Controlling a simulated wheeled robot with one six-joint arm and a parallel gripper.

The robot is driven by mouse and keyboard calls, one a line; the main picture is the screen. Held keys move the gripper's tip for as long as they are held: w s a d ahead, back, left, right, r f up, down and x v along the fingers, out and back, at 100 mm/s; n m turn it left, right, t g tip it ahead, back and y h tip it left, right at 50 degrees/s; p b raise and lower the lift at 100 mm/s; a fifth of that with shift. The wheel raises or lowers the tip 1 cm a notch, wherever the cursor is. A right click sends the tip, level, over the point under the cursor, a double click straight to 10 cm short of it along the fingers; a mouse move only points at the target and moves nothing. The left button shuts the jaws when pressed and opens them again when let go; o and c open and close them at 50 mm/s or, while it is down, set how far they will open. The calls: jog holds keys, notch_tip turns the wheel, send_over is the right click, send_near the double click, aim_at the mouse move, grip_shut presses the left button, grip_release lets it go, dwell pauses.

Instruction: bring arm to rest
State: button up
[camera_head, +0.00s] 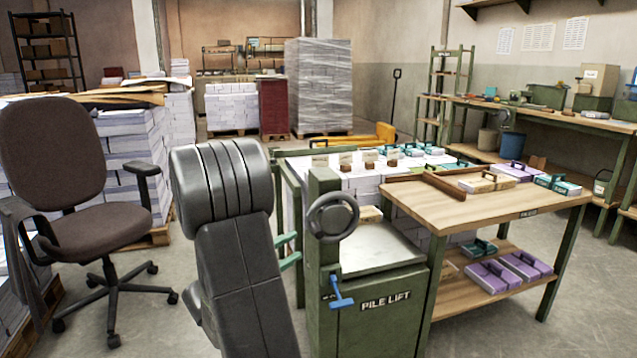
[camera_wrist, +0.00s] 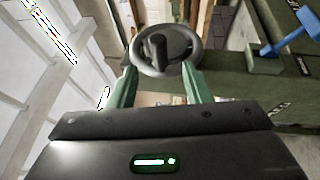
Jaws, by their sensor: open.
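My gripper (camera_wrist: 160,92) is open in the wrist view, its two green fingers apart with nothing between them. Beyond the fingertips is the dark handwheel (camera_wrist: 165,50) of the pile lift; whether they touch it I cannot tell. In the head view my grey arm rises in front of the pile lift (camera_head: 375,318), left of its handwheel (camera_head: 333,217). A green fingertip (camera_head: 289,262) shows between my arm and the green post; the rest of the gripper is hidden behind the arm.
A blue lever (camera_head: 340,292) sticks out of the pile lift's front. A wooden table (camera_head: 480,209) with several bundles stands right of it. An office chair (camera_head: 70,190) and paper stacks (camera_head: 135,150) are at left. Open floor lies between chair and arm.

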aim_at(315, 229)
jog(key=b+x, duration=0.1)
jog(key=x, duration=1)
jog(key=shift+s+a+r+p, duration=0.15)
jog(key=shift+r+p, duration=0.25)
jog(key=shift+p, duration=0.8)
jog(key=shift+r+m+g+y+p, duration=0.1)
jog(key=shift+m+g+y+p, duration=0.25)
jog(key=shift+p, duration=0.5)
jog(key=p, duration=0.3)
jog(key=shift+r+g+y, duration=0.2)
jog(key=shift+g+y, duration=0.05)
jog(key=shift+y, duration=0.1)
